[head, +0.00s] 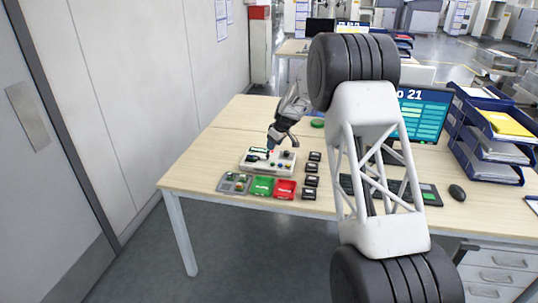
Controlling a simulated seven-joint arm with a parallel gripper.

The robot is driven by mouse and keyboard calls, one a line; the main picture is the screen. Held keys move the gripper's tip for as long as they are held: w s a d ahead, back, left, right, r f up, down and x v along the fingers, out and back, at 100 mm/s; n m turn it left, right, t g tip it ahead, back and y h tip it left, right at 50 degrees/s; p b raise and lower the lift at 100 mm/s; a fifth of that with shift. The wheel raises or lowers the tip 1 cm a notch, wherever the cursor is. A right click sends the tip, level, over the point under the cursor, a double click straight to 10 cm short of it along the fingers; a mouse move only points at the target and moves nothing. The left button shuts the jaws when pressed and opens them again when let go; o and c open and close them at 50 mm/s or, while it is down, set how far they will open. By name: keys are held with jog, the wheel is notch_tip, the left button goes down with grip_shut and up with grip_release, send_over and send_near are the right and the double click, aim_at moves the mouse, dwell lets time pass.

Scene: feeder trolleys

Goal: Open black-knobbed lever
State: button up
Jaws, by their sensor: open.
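A small light-coloured panel (255,167) with several coloured and dark controls sits on the wooden table. A dark lever-like part (253,157) shows on its left half, but it is too small to tell its knob and position clearly. My gripper (270,147) is over the back middle of the panel, pointing down, and is open. I cannot tell whether its fingertips touch any control. My gripper hides part of the panel's back edge.
In front of the panel lie a grey tray (235,183), a green tray (262,187) and a red tray (285,189). Several small black boxes (311,181) line its right side. A monitor (425,118) and blue letter trays (490,150) stand at right. The table's left end is clear.

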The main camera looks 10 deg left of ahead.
jog(key=shift+w+r+n, duration=0.15)
jog(key=shift+r+n, duration=0.05)
jog(key=shift+n, duration=0.1)
jog(key=shift+f, duration=0.15)
jog(key=shift+x, duration=3.75)
jog(key=shift+a, duration=0.2)
grip_shut()
